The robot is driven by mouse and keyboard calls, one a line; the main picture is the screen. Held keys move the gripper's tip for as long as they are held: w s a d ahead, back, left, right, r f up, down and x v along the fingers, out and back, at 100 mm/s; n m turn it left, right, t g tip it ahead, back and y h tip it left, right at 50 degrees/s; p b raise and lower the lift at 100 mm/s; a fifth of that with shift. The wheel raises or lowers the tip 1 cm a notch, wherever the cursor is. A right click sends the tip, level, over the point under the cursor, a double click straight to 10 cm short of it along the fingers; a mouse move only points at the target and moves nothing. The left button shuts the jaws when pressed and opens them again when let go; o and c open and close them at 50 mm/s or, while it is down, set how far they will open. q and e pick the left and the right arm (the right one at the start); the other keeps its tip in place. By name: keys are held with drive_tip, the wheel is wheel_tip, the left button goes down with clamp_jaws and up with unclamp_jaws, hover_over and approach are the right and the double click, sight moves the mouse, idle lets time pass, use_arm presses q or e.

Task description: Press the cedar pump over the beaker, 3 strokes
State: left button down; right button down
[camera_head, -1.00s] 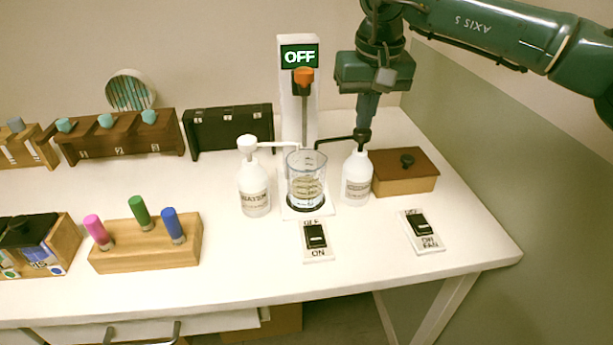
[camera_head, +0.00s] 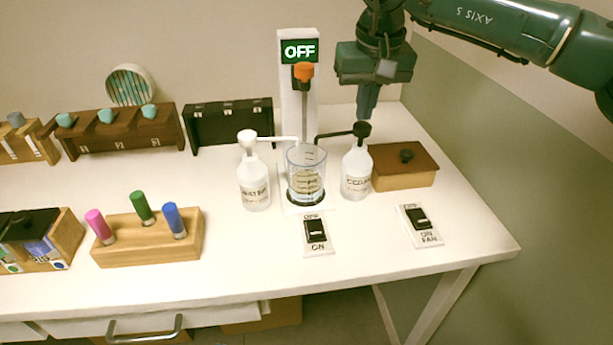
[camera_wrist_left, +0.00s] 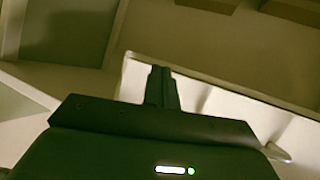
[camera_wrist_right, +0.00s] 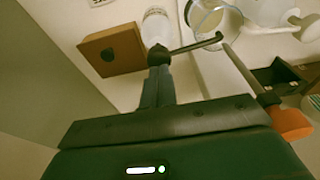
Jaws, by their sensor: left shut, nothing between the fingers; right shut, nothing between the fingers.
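The cedar bottle (camera_head: 357,177) is white with a black pump head (camera_head: 361,130). Its black spout reaches left over the rim of the clear beaker (camera_head: 306,176), which has graduation marks. My right gripper (camera_head: 367,117) is shut and empty, its tips just above the pump head; a small gap or light contact cannot be told apart. In the right wrist view the shut fingers (camera_wrist_right: 158,72) point at the pump head (camera_wrist_right: 160,54), with the beaker (camera_wrist_right: 208,18) to the right. My left gripper (camera_wrist_left: 161,72) is shut and empty, away from the bottles, and outside the head view.
A white-pumped water bottle (camera_head: 254,185) stands left of the beaker. Behind is a post with an OFF sign (camera_head: 299,53) and orange knob (camera_head: 303,71). A brown box (camera_head: 404,166) stands right of the cedar bottle. Two switches (camera_head: 316,233) (camera_head: 420,224) lie in front.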

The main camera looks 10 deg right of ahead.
drive_tip(key=shift+f+b, duration=0.5)
drive_tip(key=shift+f, duration=0.7)
drive_tip(key=shift+r+p, duration=1.25)
drive_tip(key=shift+r, duration=0.2)
drive_tip(key=shift+f, duration=0.1)
